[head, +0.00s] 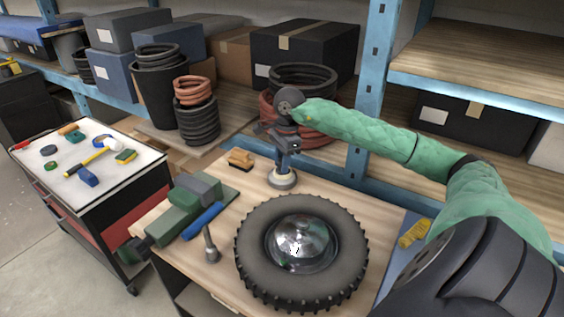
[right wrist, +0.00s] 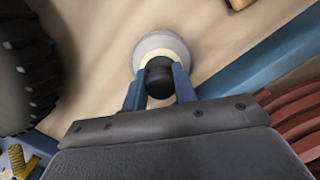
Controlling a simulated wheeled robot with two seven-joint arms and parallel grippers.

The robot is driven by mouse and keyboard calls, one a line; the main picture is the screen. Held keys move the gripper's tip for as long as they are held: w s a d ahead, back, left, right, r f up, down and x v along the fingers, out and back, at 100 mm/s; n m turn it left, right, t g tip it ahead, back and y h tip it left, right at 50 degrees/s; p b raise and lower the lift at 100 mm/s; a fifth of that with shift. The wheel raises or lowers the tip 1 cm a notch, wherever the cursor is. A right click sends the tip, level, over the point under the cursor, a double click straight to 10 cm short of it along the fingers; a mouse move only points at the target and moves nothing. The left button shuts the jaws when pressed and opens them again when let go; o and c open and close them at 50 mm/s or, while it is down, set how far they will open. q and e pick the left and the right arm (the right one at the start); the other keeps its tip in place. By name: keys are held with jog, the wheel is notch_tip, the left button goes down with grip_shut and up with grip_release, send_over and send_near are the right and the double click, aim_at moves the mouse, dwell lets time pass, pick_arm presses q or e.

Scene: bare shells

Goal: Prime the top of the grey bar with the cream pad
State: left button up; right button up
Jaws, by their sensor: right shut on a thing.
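My right gripper (head: 285,165) points down over the far part of the wooden workbench and is shut on the black knob of a round pad. The pad (head: 281,181) is a pale grey disc with a cream ring around its knob; it also shows in the right wrist view (right wrist: 150,44), with the gripper's blue fingers (right wrist: 160,88) on either side of the knob. The pad is at or just above the bench top; I cannot tell whether it touches. I cannot make out a clear grey bar in either view. My left gripper is not in view.
A tyre (head: 252,262) with a shiny dome in its middle fills the bench front. A blue shelf post (head: 367,100) stands behind.

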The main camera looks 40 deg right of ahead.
aim_at(280, 161)
jog(key=shift+f+b, duration=0.3)
jog(key=shift+f, duration=0.05)
dwell(0.3)
jog(key=shift+f+b, duration=0.15)
jog(key=shift+b, duration=0.35)
dwell(2.3)
jog(key=shift+r+p, duration=0.85)
jog(key=shift+r, duration=2.75)
